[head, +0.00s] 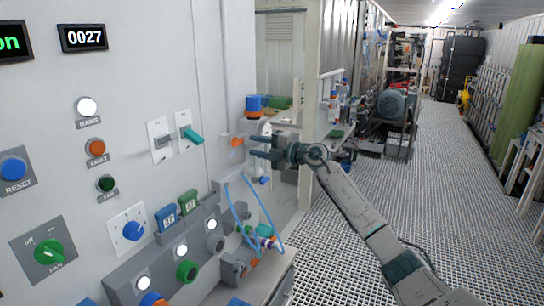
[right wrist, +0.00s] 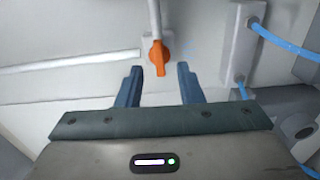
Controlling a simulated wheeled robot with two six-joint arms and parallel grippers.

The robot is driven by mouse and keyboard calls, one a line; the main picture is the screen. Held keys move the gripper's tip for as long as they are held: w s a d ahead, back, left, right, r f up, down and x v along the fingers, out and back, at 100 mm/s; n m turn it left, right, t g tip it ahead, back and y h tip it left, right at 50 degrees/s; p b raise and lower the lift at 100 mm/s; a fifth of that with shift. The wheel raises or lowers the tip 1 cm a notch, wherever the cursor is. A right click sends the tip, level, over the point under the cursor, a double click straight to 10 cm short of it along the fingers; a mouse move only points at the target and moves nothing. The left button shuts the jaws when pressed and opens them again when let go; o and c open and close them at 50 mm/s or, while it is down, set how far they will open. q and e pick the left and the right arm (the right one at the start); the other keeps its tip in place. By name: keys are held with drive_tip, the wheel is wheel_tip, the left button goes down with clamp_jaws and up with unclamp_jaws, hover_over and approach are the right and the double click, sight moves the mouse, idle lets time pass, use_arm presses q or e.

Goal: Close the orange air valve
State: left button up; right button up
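The orange air valve (head: 236,142) sits on the side of the grey panel, just left of my right gripper in the head view. In the right wrist view, the orange valve handle (right wrist: 159,58) hangs from a white fitting below a thin white pipe, pointing down the picture. My right gripper (head: 253,146) reaches toward it. In the wrist view the right gripper's blue fingers (right wrist: 160,72) are spread apart with the handle's tip just beyond and between them, not gripped. My left gripper is not seen.
A grey panel (head: 72,205) with buttons, switches and a fan knob fills the left. Blue hoses (head: 262,215) loop below my right gripper; one shows in the wrist view (right wrist: 285,42). A grey block (right wrist: 240,45) stands right of the valve. The grated aisle (head: 440,190) is clear.

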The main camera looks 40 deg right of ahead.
drive_tip(key=shift+b+v, duration=1.45)
drive_tip(key=shift+v, duration=1.5)
drive_tip(key=shift+f, duration=0.1)
